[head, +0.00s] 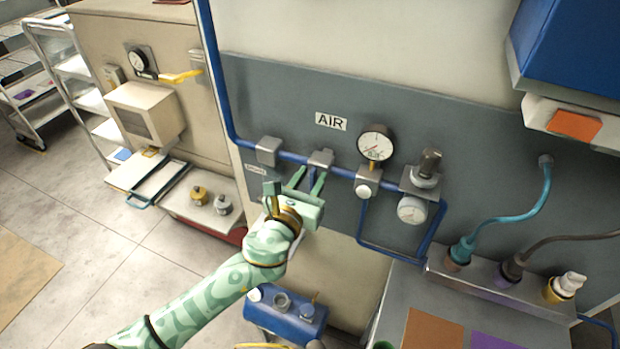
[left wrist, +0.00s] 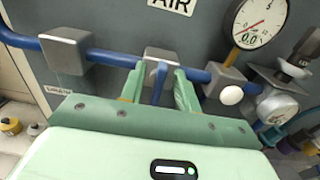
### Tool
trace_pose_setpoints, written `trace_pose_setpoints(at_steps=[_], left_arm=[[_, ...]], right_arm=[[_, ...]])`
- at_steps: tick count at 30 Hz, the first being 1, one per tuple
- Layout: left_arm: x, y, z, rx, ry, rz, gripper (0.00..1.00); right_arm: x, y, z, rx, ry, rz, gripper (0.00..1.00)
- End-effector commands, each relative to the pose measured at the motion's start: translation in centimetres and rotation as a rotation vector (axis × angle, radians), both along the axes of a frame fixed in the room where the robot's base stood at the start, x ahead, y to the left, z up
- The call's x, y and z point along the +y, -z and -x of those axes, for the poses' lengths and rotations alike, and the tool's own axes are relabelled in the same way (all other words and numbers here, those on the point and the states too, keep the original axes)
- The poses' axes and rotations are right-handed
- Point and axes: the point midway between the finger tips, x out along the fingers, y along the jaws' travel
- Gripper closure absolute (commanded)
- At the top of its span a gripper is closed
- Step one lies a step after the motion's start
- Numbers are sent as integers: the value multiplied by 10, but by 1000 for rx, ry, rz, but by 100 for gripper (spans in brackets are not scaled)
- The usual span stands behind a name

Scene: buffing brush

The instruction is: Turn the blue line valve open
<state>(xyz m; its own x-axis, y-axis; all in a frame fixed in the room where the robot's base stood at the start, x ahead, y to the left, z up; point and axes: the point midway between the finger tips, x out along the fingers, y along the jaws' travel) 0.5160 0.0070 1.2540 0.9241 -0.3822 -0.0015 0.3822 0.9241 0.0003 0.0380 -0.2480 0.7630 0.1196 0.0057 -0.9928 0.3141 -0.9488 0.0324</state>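The blue line (head: 232,115) runs down the grey panel and then across it below the AIR label (head: 331,121). A grey valve body (head: 321,158) sits on it, also in the left wrist view (left wrist: 162,54). A blue lever (left wrist: 159,84) hangs down from this body, across the line. My left gripper (head: 308,181) is in front of the lever. In the left wrist view its two green fingers (left wrist: 159,88) stand on either side of the lever, with gaps showing. The fingers are apart. My right gripper is not in view.
A grey block (head: 268,150) is on the line left of the valve. A gauge (head: 376,143) and a regulator with a second gauge (head: 411,209) are to the right. A blue tank (head: 286,314) stands below. Hoses (head: 520,222) hang at the right.

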Motion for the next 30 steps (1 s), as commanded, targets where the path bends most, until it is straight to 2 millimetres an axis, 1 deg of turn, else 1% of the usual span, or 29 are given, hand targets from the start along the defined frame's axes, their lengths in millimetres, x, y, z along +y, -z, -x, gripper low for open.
trace_pose_setpoints(at_steps=[6, 7, 8, 9, 10, 17, 30], left_arm=[[0, 0, 0, 0, 0, 1, 68], [0, 0, 0, 0, 0, 1, 74], [0, 0, 0, 0, 0, 1, 82], [0, 0, 0, 0, 0, 1, 93], [0, 0, 0, 0, 0, 1, 100], [0, 0, 0, 2, 0, 6, 100], [0, 1, 0, 29, 1, 65, 100]], right_arm=[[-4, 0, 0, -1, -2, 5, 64], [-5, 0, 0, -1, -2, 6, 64], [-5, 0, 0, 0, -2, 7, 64], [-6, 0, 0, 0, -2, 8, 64], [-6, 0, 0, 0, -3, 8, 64], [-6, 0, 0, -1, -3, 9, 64], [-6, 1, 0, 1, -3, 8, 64]])
